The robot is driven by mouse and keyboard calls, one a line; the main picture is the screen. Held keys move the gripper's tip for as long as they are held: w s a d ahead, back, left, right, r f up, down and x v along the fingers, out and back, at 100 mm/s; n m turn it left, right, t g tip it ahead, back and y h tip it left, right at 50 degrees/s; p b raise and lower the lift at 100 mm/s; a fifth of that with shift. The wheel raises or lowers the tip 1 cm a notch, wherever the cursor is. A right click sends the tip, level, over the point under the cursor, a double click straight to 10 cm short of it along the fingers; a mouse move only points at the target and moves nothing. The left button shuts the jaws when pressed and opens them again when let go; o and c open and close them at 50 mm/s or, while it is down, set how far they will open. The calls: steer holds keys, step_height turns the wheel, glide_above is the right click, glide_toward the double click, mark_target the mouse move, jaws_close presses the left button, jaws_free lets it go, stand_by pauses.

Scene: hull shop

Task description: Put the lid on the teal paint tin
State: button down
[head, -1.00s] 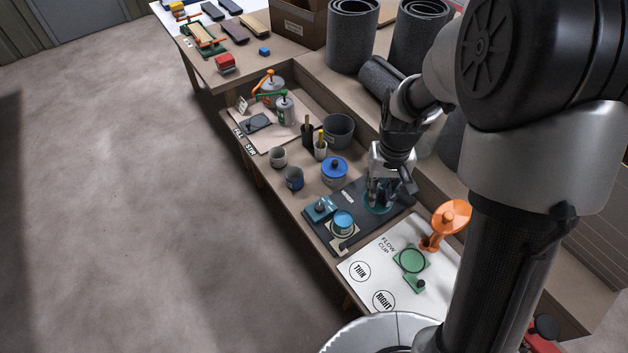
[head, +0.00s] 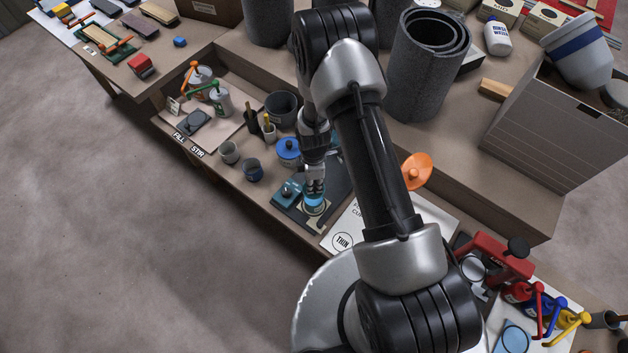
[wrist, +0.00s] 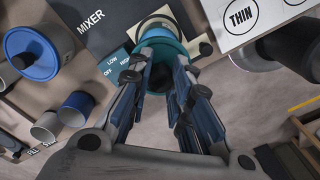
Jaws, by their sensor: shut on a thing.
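The teal paint tin (head: 314,203) stands on the mixer at the near end of its dark mat, partly hidden under my gripper (head: 315,187). In the wrist view the tin (wrist: 159,22) shows beyond the fingers with a pale blue band. My gripper (wrist: 160,66) is shut on the teal lid (wrist: 170,48) by its dark knob, which shows between the fingers. The lid overlaps the near part of the tin in that view. I cannot tell whether lid and tin touch. The teal mixer control box (wrist: 115,62) is beside it.
A blue lidded pot (head: 288,150) and two small cups, one grey (head: 229,152) and one blue (head: 253,170), stand to the left along the bench. A white board (head: 346,233) lies to the right. An orange funnel-shaped piece (head: 416,172) stands behind my arm.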

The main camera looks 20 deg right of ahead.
steer(key=shift+f+b, duration=1.95)
steer(key=shift+f, duration=0.95)
steer(key=shift+f+b, duration=0.15)
steer(key=shift+b, duration=0.45)
stand_by(0.4)
steer(key=c, duration=1.4)
jaws_free()
steer(key=shift+o, duration=0.4)
steer(key=o, duration=0.4)
